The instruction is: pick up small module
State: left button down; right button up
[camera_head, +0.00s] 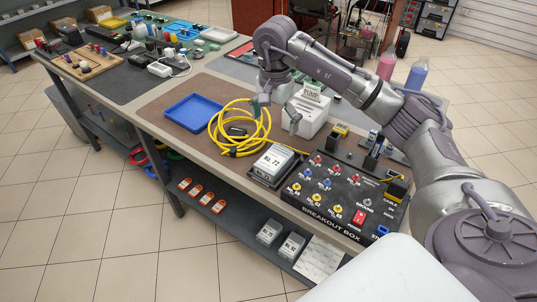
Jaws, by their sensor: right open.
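A small grey-white module (273,161) with a label that seems to read "No. 72" sits in a dark holder at the bench's front edge, left of the breakout box. Two similar labelled modules, one (269,232) and another (291,245), stand on the lower shelf. My right gripper (277,113) is open and points down above the bench, behind the module on the holder and apart from it. Its fingers are between the yellow cable coil and the white pump box, and I see nothing held in them. My left gripper is out of view.
The yellow cable coil (215,130), a blue tray (193,112) and a white pump box (312,112) stand close to the gripper. The black breakout box (340,190) fills the bench to the right. Bare brown mat (155,108) lies left of the tray.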

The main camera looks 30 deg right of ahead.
aim_at(275, 157)
jog(key=f, duration=0.1)
jog(key=s+f, duration=0.1)
jog(key=f, duration=0.1)
jog(key=shift+f, duration=0.25)
notch_tip(275, 157, down, 3)
jog(key=shift+w+r, duration=0.1)
jog(key=shift+w, duration=0.05)
jog(key=shift+w+f, duration=0.1)
jog(key=shift+f, duration=0.2)
jog(key=shift+s+a+f+p, duration=0.1)
jog(key=shift+s+f+p, duration=0.1)
jog(key=shift+f+p, duration=0.35)
notch_tip(275, 157, down, 4)
jog(key=shift+r, duration=0.15)
jog(key=shift+f, duration=0.25)
jog(key=shift+c, duration=0.3)
jog(key=c, duration=1.3)
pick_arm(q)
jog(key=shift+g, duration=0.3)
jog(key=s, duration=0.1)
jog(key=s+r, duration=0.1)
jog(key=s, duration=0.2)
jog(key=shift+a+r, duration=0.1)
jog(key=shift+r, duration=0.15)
pick_arm(e)
jog(key=shift+c, duration=1.3)
